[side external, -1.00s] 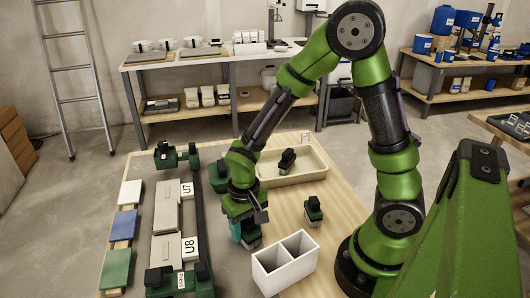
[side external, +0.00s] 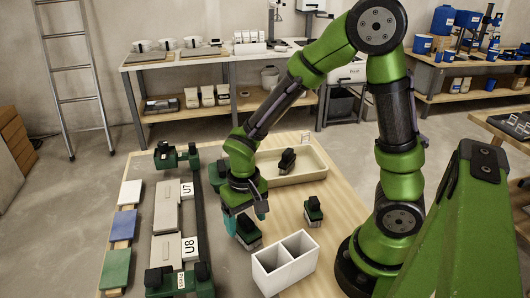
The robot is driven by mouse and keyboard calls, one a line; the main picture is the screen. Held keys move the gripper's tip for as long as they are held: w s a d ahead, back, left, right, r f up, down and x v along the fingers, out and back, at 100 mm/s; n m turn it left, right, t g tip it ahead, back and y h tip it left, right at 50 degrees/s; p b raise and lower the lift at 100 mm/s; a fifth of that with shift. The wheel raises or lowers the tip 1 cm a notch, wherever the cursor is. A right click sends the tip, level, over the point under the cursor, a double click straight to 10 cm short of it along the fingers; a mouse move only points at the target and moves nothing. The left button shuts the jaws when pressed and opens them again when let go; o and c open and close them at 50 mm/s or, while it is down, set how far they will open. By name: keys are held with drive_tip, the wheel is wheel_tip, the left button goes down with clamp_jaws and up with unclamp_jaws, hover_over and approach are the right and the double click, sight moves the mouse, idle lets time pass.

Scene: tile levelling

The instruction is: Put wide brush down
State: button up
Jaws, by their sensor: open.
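The wide brush (side external: 248,235), a dark green and black block with a pale grey underside, rests on the wooden table to the left of the white two-compartment box. My gripper (side external: 244,211) is open just above and partly in front of it, pointing down. Its fingers overlap the top of the brush in this view, so I cannot tell whether they still touch it.
The white box (side external: 272,277) is close in front. A beige tray (side external: 315,172) holding a dark tool lies behind.

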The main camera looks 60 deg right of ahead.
sight(246, 219)
wheel_tip(246, 219, up, 9)
drive_tip(key=s+d+r+t+y, duration=0.2)
drive_tip(key=s+r+t, duration=0.4)
drive_tip(key=r, duration=0.5)
drive_tip(key=shift+d+n+t, duration=0.15)
drive_tip(key=shift+n+t, duration=0.15)
drive_tip(key=shift+t, duration=0.3)
